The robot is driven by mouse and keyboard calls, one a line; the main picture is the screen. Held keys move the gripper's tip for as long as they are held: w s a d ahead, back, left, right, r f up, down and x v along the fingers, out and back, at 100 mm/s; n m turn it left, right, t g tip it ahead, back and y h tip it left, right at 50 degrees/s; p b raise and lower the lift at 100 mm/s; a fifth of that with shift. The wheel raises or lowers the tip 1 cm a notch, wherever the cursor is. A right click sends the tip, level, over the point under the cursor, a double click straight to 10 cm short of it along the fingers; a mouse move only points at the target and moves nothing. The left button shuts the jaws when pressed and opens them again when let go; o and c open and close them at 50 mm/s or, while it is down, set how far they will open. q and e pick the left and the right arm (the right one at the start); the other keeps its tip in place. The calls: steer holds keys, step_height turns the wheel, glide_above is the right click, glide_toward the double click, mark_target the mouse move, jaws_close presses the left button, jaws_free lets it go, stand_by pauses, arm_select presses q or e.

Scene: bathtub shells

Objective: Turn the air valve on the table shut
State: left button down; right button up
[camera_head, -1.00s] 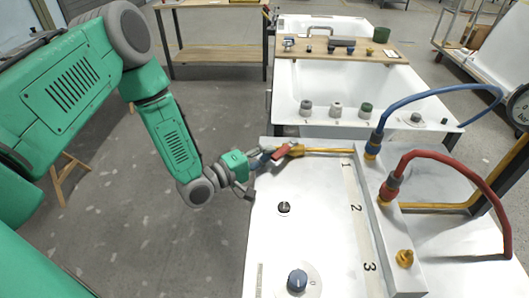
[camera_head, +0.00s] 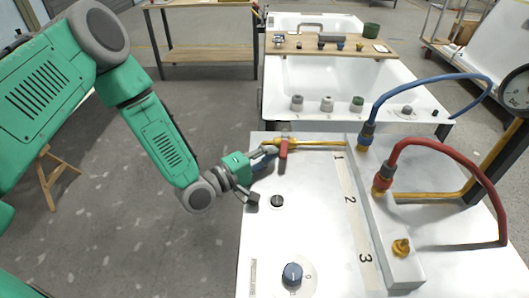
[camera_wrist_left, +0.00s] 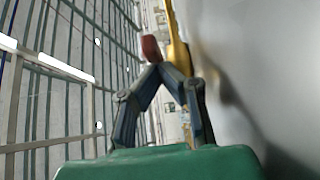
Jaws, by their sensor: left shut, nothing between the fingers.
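The air valve is a yellow brass body on a yellow pipe (camera_head: 318,143) along the far edge of the white table. Its red lever (camera_head: 283,149) stands across the pipe line and also shows in the left wrist view (camera_wrist_left: 150,47), beside the yellow valve body (camera_wrist_left: 177,50). My left gripper (camera_head: 271,156) is shut and empty. Its fingertips (camera_wrist_left: 161,67) meet close by the red lever, on its left side in the head view; I cannot tell whether they touch it. My right gripper is not in view.
A white block (camera_head: 372,205) with blue and red hoses (camera_head: 465,160) stands to the right of the valve.

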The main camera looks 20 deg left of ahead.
arm_select(q)
steer(key=shift+d, duration=0.65)
steer(key=shift+s+d+b, duration=0.1)
steer(key=shift+d+b, duration=0.1)
steer(key=shift+b, duration=0.1)
